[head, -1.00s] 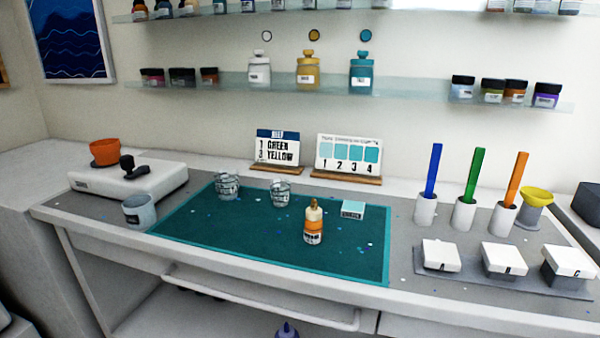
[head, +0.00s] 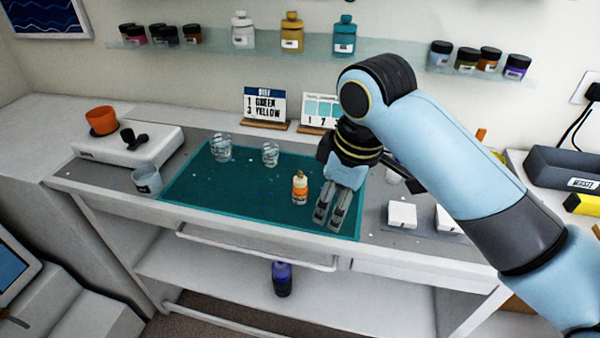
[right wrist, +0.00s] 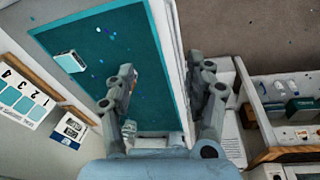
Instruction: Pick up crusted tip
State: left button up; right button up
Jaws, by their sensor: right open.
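A small bottle (head: 300,190) with an orange body, a pale top and a brownish tip (head: 300,174) stands upright on the teal mat (head: 230,190). I cannot tell at this size whether the tip is crusted. My right gripper (head: 328,226) hangs over the right part of the mat, fingers pointing down, just right of the bottle and apart from it. It is open and empty. In the right wrist view its two fingers (right wrist: 165,88) are spread above the mat's edge; the bottle is not clearly visible there. My left gripper is out of view.
Two clear cups (head: 221,148) (head: 270,154) stand on the mat's far side. A grey cup (head: 147,180) is at its left edge, beside a white scale (head: 130,148). White-lidded boxes (head: 402,214) are to the right. A dark purple bottle (head: 282,278) is on the lower shelf.

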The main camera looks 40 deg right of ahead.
jog(key=w+d+r+n+g+y, duration=0.1)
jog(key=w+r+n, duration=0.15)
jog(key=w, duration=0.35)
jog(key=w+d+r+n, duration=0.2)
jog(key=w+r, duration=0.1)
jog(key=w, duration=0.4)
send_over(301, 178)
notch_tip(301, 178, down, 4)
jog(key=shift+d+f, duration=0.1)
notch_tip(301, 178, down, 6)
jog(key=shift+r+p, duration=0.15)
jog(key=shift+p, duration=0.55)
jog(key=shift+c, duration=0.4)
jog(key=c, duration=0.7)
